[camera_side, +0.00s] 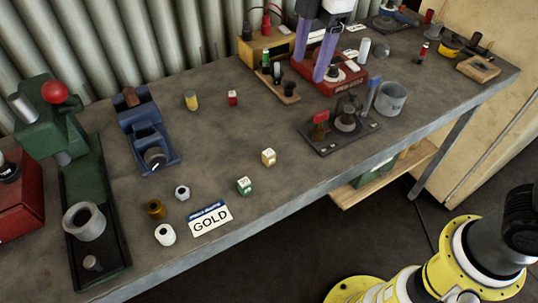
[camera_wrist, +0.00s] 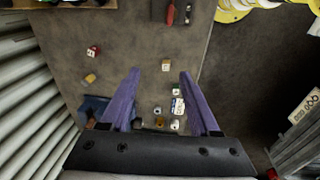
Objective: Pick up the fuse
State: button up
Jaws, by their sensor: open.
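A small yellow cylinder with pale ends, which looks like the fuse (camera_side: 191,100), stands on the bench between the blue vise and a red-and-white die. In the wrist view the fuse (camera_wrist: 89,78) is small, left of my left finger and apart from it. My gripper (camera_side: 309,70) has two purple fingers pointing down, in front of the red-based device in the side view. In the wrist view my gripper (camera_wrist: 160,72) is open, with a wide empty gap between its fingertips. It is well away from the fuse.
The blue vise (camera_side: 150,138), green press (camera_side: 80,175) and dark switch board (camera_side: 340,136) stand on the bench. A red die (camera_side: 232,98), a cream die (camera_side: 268,157), a green die (camera_side: 244,186) and a GOLD card (camera_side: 211,220) lie on it. Bench around the fuse is clear.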

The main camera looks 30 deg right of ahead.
jog(key=n+g, duration=0.1)
send_near(271, 151)
jog(key=shift+h, duration=0.3)
jog(key=f, duration=1)
jog(key=shift+w+a, duration=0.2)
grip_shut()
